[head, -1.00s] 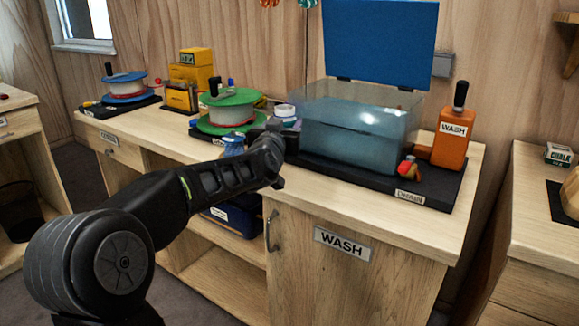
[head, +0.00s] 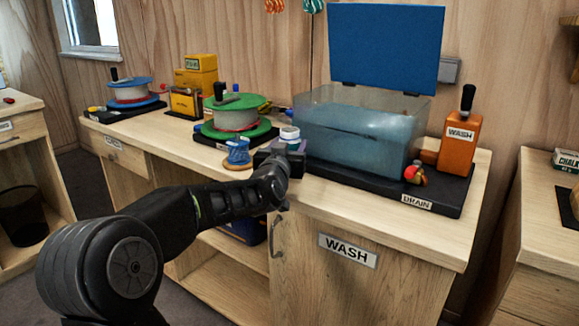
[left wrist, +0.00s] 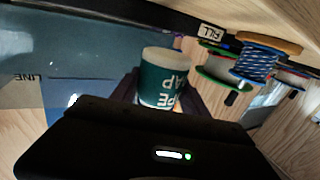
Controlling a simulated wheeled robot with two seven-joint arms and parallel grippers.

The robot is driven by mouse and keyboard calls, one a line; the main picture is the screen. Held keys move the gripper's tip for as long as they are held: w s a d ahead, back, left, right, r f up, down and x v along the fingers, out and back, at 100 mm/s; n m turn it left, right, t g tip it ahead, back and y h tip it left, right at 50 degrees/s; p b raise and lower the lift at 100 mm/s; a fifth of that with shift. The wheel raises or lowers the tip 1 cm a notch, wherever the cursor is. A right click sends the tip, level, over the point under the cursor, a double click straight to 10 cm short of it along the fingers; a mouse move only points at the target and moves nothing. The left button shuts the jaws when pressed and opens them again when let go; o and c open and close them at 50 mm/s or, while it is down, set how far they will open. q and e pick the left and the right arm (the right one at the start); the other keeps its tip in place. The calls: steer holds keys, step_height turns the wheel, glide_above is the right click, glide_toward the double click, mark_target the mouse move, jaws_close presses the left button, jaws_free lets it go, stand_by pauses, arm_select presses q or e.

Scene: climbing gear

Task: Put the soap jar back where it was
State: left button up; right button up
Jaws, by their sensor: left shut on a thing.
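The soap jar (left wrist: 163,85) is teal with a pale lid and white lettering, partly readable as "APE" and "AP", in the left wrist view. My left gripper (left wrist: 160,97) is shut on it, one dark finger on each side. In the head view the jar's white lid (head: 289,133) shows just beyond my left gripper (head: 280,152), at the left front of the wash tank (head: 355,125). The gripper hides most of the jar's lower part there. I cannot tell whether its base touches the bench. My right gripper is not in view.
A blue rope coil (head: 237,152) stands just left of the gripper. A green-flanged spool (head: 236,118) is behind it. The bench front (head: 335,205) is clear.

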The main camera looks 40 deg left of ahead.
arm_select(q)
steer(key=shift+f+b, duration=0.7)
steer(key=shift+f, duration=1.75)
steer(key=shift+f, duration=0.15)
steer(key=o, duration=1.5)
steer(key=shift+r, duration=0.2)
steer(key=v, duration=1.2)
